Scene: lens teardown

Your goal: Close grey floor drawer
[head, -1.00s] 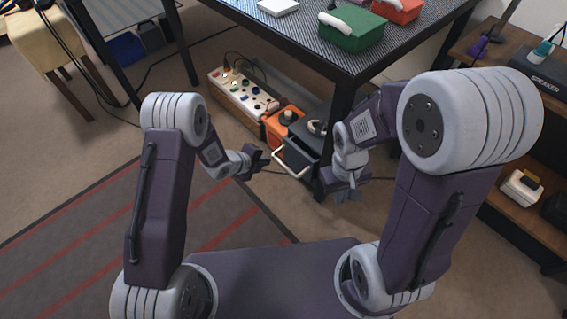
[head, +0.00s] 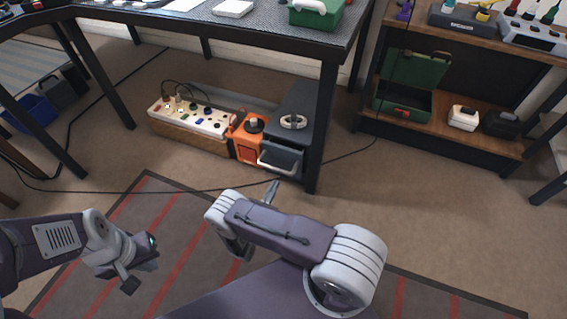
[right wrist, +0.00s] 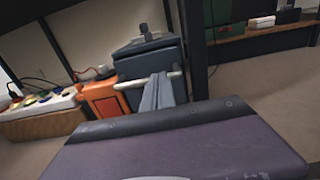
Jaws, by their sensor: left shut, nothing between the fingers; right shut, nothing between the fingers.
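The grey floor drawer (head: 286,158) is in a dark grey cabinet (head: 300,120) under the table and stands out a little at the front. Its pale bar handle (head: 278,168) faces me. In the right wrist view the drawer handle (right wrist: 132,84) runs across the cabinet front. My right gripper (head: 273,186) is shut and empty, pointing at the drawer front. In the right wrist view its fingers (right wrist: 158,92) overlap the handle; I cannot tell whether they touch it. My left gripper (head: 143,265) is shut and empty over the striped rug, well away from the drawer.
An orange box (head: 247,140) and a power strip (head: 190,116) on a wooden block stand left of the cabinet. A black table leg (head: 322,130) rises close on its right. A shelf unit (head: 450,135) is further right. Floor in front is clear, with a cable across it.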

